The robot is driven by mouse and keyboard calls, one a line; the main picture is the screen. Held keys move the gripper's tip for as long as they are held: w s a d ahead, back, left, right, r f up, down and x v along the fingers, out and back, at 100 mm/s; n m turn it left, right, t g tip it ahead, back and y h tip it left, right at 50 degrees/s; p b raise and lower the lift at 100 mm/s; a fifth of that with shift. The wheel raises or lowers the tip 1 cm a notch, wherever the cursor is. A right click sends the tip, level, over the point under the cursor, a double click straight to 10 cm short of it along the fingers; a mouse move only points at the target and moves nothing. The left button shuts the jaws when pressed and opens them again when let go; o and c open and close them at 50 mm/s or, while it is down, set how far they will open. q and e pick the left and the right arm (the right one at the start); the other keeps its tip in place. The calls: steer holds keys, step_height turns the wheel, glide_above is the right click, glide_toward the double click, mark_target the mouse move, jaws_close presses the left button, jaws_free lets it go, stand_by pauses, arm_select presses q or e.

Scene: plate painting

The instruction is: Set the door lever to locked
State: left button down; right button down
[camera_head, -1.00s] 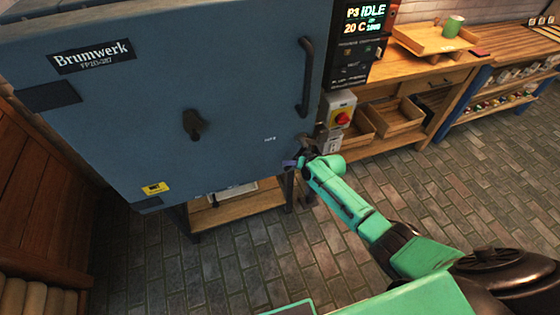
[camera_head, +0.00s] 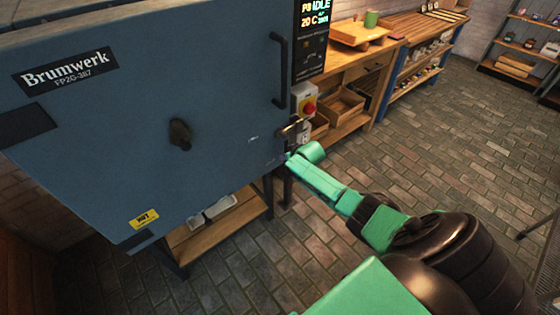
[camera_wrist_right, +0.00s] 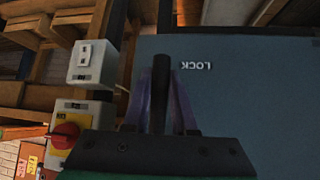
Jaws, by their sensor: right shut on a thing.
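The blue oven door (camera_head: 90,150) fills the left of the head view. At its lower right edge my right gripper (camera_head: 288,153) is at the door lever, whose details are too small to tell there. In the right wrist view, my right gripper (camera_wrist_right: 162,100) has its two purple fingers closed around the dark bar of the door lever (camera_wrist_right: 161,72). The lever stands upright in that picture, beside the word LOCK on the blue door (camera_wrist_right: 240,90). The lever's lower part is hidden by the gripper. My left gripper is not in view.
A grey box with a red knob (camera_head: 308,107) sits right of the door edge, close to my right gripper. A vertical door handle (camera_head: 279,70) and a dark knob (camera_head: 180,134) stick out from the door. A wooden workbench (camera_head: 345,65) stands behind. The brick floor at right is clear.

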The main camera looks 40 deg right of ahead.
steer(key=shift+d+r, duration=0.1)
steer(key=shift+r, duration=0.05)
steer(key=c, duration=0.7)
jaws_free()
steer(key=shift+c, duration=0.2)
steer(key=shift+s, duration=0.15)
steer(key=p+v, duration=0.4)
steer(key=v, duration=1)
steer(key=shift+r, duration=0.1)
